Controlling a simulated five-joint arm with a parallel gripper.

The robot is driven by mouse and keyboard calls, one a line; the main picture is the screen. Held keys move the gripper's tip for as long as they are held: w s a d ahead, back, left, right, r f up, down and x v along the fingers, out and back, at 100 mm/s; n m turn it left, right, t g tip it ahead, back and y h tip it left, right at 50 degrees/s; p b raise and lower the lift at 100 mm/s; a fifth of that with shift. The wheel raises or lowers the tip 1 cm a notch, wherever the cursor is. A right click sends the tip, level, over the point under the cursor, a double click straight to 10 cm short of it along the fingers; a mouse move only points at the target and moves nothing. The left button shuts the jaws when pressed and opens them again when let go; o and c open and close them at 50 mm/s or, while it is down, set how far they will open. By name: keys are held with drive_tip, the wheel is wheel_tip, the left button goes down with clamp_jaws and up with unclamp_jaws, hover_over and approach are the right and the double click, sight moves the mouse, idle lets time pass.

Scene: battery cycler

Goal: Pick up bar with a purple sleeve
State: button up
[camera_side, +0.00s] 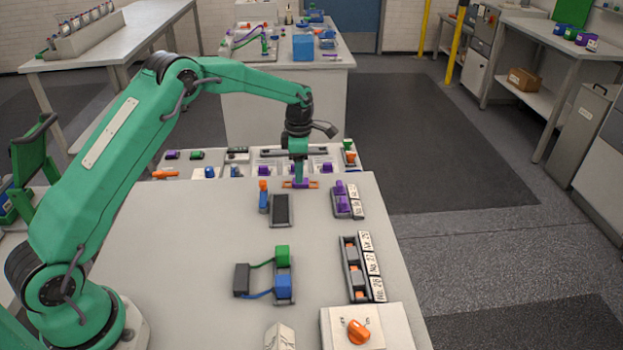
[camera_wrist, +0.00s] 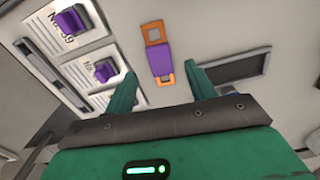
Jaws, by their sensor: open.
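The bar with a purple sleeve (camera_side: 291,184) lies near the far edge of the light work table, just below my gripper (camera_side: 299,172). In the wrist view the bar's purple sleeve (camera_wrist: 161,59) sits mid-bar, with an orange end on each side; the far end has a square hole. My gripper (camera_wrist: 162,73) is open, its two green fingers spread to the left and right of the bar's near end. The bar appears just past the fingertips, with nothing held. Whether the fingers touch the bar cannot be told.
A dark-topped grey tray (camera_side: 281,210) stands close to the bar, with an orange and blue piece (camera_side: 263,196) beside it. A wired green and blue fixture (camera_side: 283,272) stands nearer. The table's left part is clear.

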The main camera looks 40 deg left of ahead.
drive_tip(key=shift+d+f, duration=0.1)
drive_tip(key=shift+f, duration=1.55)
drive_tip(key=c, duration=1.1)
